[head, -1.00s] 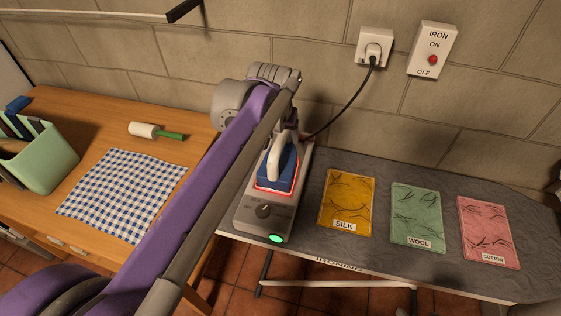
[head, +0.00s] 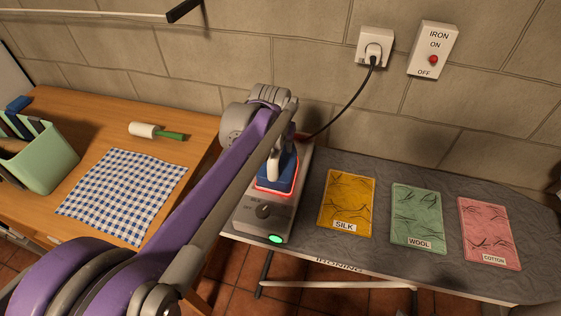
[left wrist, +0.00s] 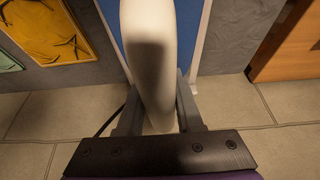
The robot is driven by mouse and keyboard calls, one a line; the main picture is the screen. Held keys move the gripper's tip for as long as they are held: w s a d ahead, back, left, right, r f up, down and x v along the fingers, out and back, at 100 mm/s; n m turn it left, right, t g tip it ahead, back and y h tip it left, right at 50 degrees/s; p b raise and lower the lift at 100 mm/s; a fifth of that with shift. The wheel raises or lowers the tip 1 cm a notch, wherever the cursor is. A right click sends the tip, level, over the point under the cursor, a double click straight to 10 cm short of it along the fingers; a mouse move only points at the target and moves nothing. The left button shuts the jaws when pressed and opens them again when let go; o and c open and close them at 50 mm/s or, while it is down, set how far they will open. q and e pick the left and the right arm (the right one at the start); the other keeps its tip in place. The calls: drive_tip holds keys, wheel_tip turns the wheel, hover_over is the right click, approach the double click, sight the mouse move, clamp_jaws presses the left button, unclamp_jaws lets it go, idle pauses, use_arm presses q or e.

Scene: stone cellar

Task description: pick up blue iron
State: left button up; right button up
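The blue iron (head: 283,178), with a white handle (head: 273,160), stands on a grey base unit (head: 262,216) with a dial and a lit green light. My left arm crosses in front and hides part of the iron; its gripper cannot be made out in the head view. In the left wrist view the white handle (left wrist: 152,50) runs between the two dark fingers of my left gripper (left wrist: 160,105), with the blue body (left wrist: 189,25) beyond. The fingers flank the handle closely; whether they press on it cannot be told. My right gripper is not in view.
Silk (head: 347,203), wool (head: 418,216) and cotton (head: 488,232) cloths lie on the grey ironing board (head: 375,170). A cord runs to the wall socket (head: 375,47) beside the iron switch (head: 433,50). A wooden table (head: 100,125) with a checked cloth (head: 122,195) and green bin (head: 42,160) stands left.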

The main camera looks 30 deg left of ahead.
use_arm(q)
clamp_jaws()
drive_tip(key=shift+r, duration=0.1)
idle(0.9)
